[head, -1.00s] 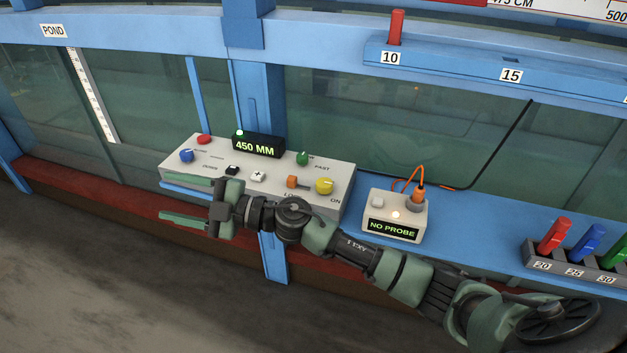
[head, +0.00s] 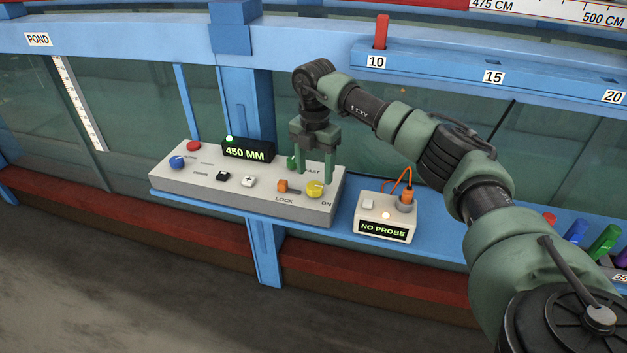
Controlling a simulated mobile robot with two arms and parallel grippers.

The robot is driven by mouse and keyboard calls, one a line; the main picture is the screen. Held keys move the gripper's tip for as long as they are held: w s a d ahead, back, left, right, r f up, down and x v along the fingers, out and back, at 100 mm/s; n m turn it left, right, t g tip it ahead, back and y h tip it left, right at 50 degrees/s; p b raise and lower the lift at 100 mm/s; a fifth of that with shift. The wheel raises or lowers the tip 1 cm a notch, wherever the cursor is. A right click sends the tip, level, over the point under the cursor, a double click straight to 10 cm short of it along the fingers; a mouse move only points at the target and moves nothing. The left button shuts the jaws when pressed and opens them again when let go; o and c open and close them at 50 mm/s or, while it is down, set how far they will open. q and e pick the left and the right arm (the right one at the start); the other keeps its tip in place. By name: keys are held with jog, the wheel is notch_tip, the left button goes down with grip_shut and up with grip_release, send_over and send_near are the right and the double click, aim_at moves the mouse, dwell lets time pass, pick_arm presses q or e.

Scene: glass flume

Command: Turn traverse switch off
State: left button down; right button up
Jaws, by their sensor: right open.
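The grey control box (head: 230,190) stands on a blue shelf below a 450 MM display (head: 246,149) with a lit green lamp. My left gripper is out of view.
A probe box (head: 385,213) reading NO PROBE, with an orange plug and cable, stands right of the control box. The blue flume frame and glass rise behind. Coloured handles (head: 603,241) stand at the far right, partly behind my arm.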

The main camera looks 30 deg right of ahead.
aim_at(315, 186)
jog(key=shift+f+p, duration=0.4)
jog(key=shift+f, duration=1.75)
grip_shut()
